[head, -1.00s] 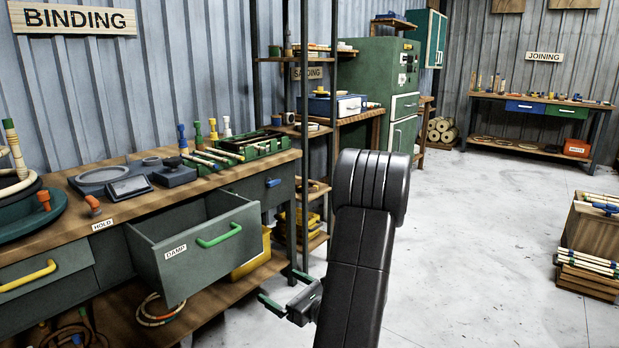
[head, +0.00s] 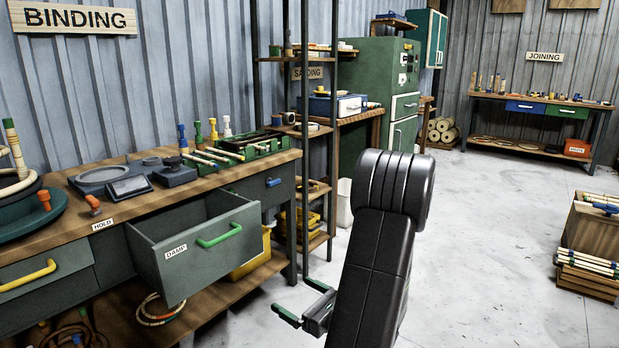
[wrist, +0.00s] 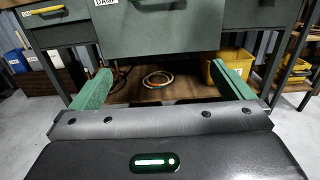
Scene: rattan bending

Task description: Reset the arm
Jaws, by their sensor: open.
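My gripper (head: 303,302) has green-tipped fingers. It is open and empty, low in front of the binding workbench and to the right of the open drawer. My black arm link rises beside it and hides part of the floor behind. In the wrist view my gripper (wrist: 162,88) shows its two green fingers spread wide, with nothing between them. Beyond them is the front of the grey-green drawer (wrist: 160,35). The same drawer (head: 205,262), labelled DAMP, stands pulled out from the bench with a green handle (head: 219,237).
The binding workbench (head: 70,190) carries clamps, trays and rattan sticks. Rattan rings (head: 158,309) and a yellow bin (head: 250,258) sit on its lower shelf. A wooden crate with sticks (head: 590,250) stands at the far right. The grey floor (head: 480,240) between is clear.

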